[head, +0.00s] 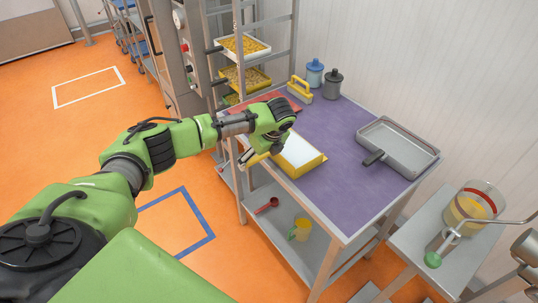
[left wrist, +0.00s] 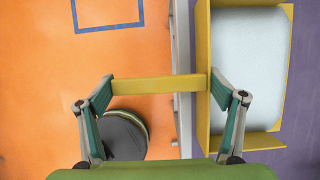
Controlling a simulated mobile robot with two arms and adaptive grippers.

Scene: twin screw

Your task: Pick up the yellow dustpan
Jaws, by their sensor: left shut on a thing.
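The yellow dustpan (head: 307,168) lies at the left edge of the purple-topped table (head: 345,190). Its inside is white, and its handle sticks out past the edge over the floor. My left gripper (head: 258,152) reaches the handle from the left side. In the left wrist view the yellow handle (left wrist: 157,85) runs across between the two fingers of my left gripper (left wrist: 162,94), which is shut on it. The dustpan's yellow wall (left wrist: 203,110) shows beside the right finger. I cannot tell whether the dustpan is clear of the tabletop. My right gripper is not in view.
A grey metal pan (head: 400,146) lies to the right on the table. A yellow-handled brush (head: 300,90) and two lidded jars (head: 333,84) stand at the back. A red scoop (head: 267,205) and a yellow jug (head: 301,229) are on the lower shelf. The tabletop's middle is clear.

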